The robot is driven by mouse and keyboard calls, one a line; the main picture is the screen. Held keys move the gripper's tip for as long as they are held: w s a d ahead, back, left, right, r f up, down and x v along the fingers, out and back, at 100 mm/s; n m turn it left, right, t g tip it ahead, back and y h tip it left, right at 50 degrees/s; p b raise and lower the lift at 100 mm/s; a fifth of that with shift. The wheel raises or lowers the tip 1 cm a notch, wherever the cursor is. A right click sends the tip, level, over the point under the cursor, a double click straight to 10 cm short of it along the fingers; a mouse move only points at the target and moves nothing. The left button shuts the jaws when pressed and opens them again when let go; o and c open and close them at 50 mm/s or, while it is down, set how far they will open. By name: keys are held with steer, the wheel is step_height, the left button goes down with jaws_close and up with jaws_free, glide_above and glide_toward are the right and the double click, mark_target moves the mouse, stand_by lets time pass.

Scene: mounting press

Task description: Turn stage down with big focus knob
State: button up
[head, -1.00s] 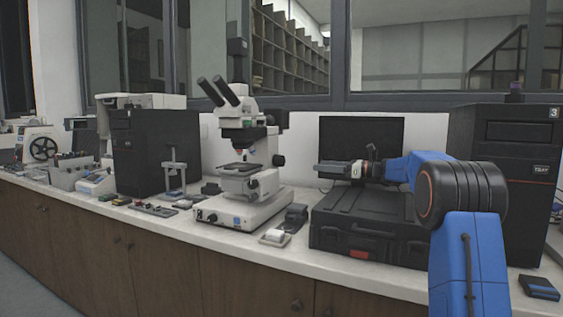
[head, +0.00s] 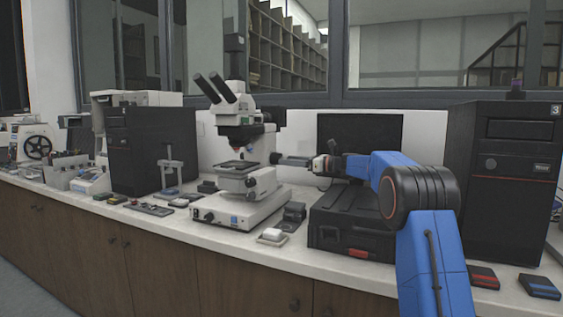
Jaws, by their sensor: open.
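The microscope (head: 262,148) stands upright on its white base (head: 232,212) at the middle of the bench. Its dark stage (head: 237,167) sits below the objective. A dark round focus knob (head: 274,158) is on the right side of the microscope's column. A smaller dark knob (head: 251,182) sits lower, by the stage carrier. My gripper (head: 281,159) points left, open, with its fingertips at the column knob. The fingers partly hide the knob, and I cannot tell whether they touch it or sit around it.
A black case (head: 350,240) lies under my arm, with a dark monitor (head: 360,130) behind. Black tower units stand left (head: 150,150) and right (head: 510,180). A small white-topped item (head: 272,235) and a dark block (head: 294,212) lie close to the microscope base.

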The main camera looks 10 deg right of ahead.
mark_target(276, 159)
steer(key=shift+x, duration=2.1)
steer(key=c, duration=1)
